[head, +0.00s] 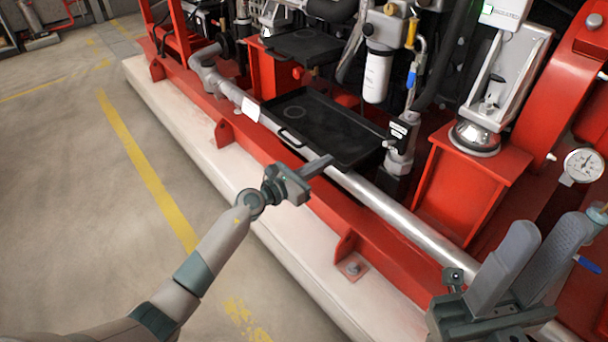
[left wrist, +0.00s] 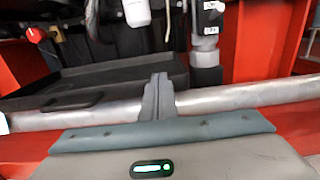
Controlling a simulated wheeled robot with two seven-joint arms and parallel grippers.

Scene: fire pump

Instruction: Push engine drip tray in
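The black engine drip tray (head: 325,127) sticks out between red frame parts above the silver pipe, with a wire handle (head: 291,138) on its front edge. In the left wrist view the tray (left wrist: 125,75) lies beyond the pipe, with its handle at the left. My left gripper (head: 330,159) is shut and empty. Its fingertips are close to the tray's front edge, right of the handle; I cannot tell whether they touch. The shut fingers also show in the left wrist view (left wrist: 158,80). My right gripper (head: 550,228) is open and empty at the lower right, away from the tray.
The silver pipe (head: 395,219) runs along the front of the red frame, below the tray. A white filter (head: 376,75) hangs above the tray's back right. A pressure gauge (head: 583,165) is near my right gripper. The concrete floor (head: 70,200) at the left is clear.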

